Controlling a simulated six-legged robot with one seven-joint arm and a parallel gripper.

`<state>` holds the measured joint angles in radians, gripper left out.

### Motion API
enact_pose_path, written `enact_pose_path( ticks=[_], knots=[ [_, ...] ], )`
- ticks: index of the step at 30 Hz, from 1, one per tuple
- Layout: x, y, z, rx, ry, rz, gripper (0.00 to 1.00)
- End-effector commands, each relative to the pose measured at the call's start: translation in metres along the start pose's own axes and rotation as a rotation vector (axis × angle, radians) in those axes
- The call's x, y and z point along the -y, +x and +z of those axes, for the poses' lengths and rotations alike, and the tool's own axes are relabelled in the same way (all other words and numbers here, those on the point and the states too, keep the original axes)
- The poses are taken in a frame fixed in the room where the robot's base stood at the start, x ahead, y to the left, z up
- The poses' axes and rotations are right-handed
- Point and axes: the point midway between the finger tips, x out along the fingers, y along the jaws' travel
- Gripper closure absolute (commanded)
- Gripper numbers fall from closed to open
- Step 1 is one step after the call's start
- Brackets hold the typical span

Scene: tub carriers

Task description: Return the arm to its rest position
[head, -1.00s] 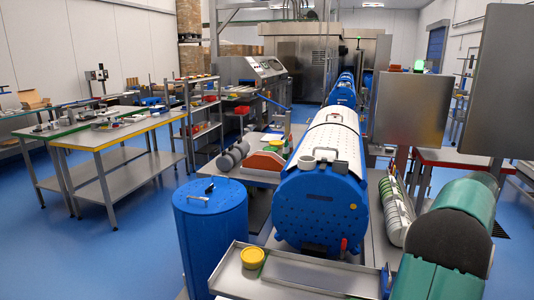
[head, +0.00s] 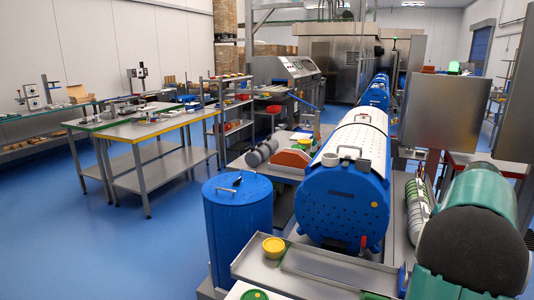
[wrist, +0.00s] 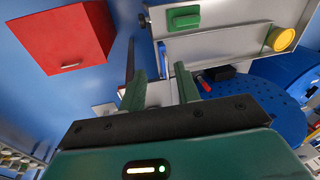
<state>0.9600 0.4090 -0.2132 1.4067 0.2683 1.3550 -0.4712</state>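My gripper (wrist: 161,86) shows in the wrist view with its two green fingers apart and nothing between them. In the head view, my green arm (head: 474,232) with its dark rounded joint fills the lower right corner; the fingers do not show there. In the wrist view the fingers point toward the edge of a grey metal tray (wrist: 215,45). I cannot tell how far apart they are.
The tray's rim (head: 330,268) is just ahead, with a yellow-lidded tub (head: 273,247) in it. A large blue drum (head: 345,205) and a blue bin (head: 238,225) stand beyond. A red box (wrist: 65,40) shows at left in the wrist view. Open blue floor (head: 90,255) lies left.

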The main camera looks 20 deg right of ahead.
Motion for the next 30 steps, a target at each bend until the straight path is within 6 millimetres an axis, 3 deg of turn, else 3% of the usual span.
enact_pose_path(
  ticks=[5, 8, 12, 18, 24, 30],
  knots=[
    [0.081, -0.014, 0.017, -0.034, -0.088, 0.009, 0.67],
    [0.135, -0.021, 0.038, -0.059, -0.153, 0.014, 0.67],
    [0.206, -0.026, 0.081, -0.097, -0.25, 0.018, 0.67],
    [0.285, -0.025, 0.157, -0.16, -0.396, 0.015, 0.67],
    [0.335, -0.013, 0.242, -0.23, -0.546, 0.0, 0.67],
    [0.355, 0.007, 0.321, -0.304, -0.686, -0.027, 0.67]
  ],
)
